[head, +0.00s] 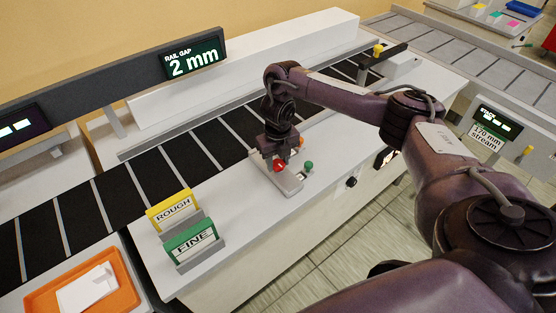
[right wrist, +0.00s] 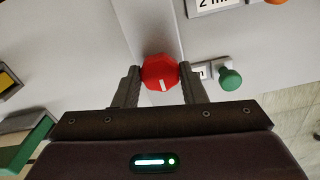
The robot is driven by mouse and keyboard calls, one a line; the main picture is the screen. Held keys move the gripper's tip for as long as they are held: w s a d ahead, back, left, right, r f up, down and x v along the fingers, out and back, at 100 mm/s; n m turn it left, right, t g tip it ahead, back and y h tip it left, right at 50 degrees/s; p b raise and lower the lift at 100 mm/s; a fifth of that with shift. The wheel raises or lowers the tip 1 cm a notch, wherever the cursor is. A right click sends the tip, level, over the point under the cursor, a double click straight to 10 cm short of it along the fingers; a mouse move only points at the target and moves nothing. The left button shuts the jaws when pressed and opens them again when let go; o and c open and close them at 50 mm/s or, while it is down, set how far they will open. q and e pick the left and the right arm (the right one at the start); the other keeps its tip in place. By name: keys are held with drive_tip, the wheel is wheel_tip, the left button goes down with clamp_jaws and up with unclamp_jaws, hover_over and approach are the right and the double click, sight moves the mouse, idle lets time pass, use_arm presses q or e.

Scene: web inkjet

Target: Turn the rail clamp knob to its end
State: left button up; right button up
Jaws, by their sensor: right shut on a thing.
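A red faceted knob (right wrist: 160,70) with a white mark sits between the two fingers of my right gripper (right wrist: 161,88) in the right wrist view. In the head view the red knob (head: 279,166) shows at the fingertips of my right gripper (head: 277,160), which reaches down over a light grey block (head: 286,183) on the white bench. The right gripper is shut on the knob. A display (head: 194,58) above the belt reads "RAIL GAP 2 mm". My left gripper is not in view.
A green knob (head: 308,166) stands just right of the red one, with an orange knob behind. ROUGH (head: 173,208) and FINE (head: 192,240) cards stand at the bench's left. An orange tray (head: 38,298) holds white paper. The bench between cards and block is clear.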

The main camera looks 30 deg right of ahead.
sight(278, 164)
drive_tip(key=o, duration=1)
wheel_tip(278, 164, up, 8)
drive_tip(key=p, duration=0.2)
drive_tip(key=shift+f+p, duration=0.1)
drive_tip(key=shift+p, duration=0.3)
